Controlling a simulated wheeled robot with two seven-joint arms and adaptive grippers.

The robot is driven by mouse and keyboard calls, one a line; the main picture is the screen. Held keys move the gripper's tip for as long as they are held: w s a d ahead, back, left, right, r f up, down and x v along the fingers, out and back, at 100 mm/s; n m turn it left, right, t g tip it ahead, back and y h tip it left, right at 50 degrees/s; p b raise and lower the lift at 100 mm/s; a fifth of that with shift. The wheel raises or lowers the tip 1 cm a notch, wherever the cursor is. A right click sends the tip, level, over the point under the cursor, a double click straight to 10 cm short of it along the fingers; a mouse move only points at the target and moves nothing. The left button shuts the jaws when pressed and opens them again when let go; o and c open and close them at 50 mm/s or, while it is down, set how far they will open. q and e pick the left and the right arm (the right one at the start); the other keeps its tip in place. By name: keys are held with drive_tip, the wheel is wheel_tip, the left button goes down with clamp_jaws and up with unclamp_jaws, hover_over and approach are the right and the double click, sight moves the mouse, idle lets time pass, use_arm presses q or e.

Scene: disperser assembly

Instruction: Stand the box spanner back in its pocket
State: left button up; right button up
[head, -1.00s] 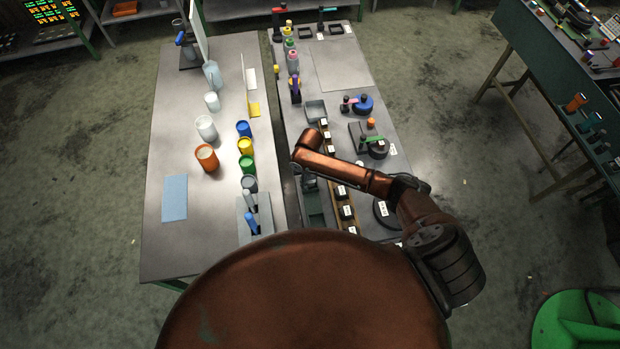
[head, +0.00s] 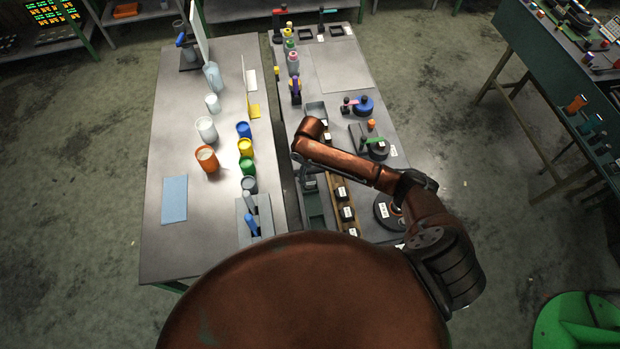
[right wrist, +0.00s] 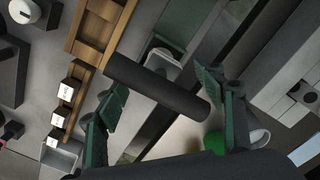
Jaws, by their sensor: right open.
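A dark cylinder (right wrist: 150,85), which looks like the box spanner, lies across the middle of the right wrist view. My right gripper (right wrist: 163,88) is open, with one green-padded finger on each side of it. Gaps show between the pads and the cylinder. I cannot tell whether its lower end sits in a pocket. A small grey holder (right wrist: 163,56) shows behind the cylinder. In the head view my right arm hangs over the gap between the two tables, and its fingers are too small to make out. My left gripper is not in view.
A wooden rack (right wrist: 98,32) with several labelled black blocks runs beside the gripper. A green tray (head: 313,207) lies alongside it. A green cup (head: 247,166) and a grey tool stand (head: 247,232) are on the left table (head: 175,235).

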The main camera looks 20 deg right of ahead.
drive_tip(key=shift+r, duration=2.8)
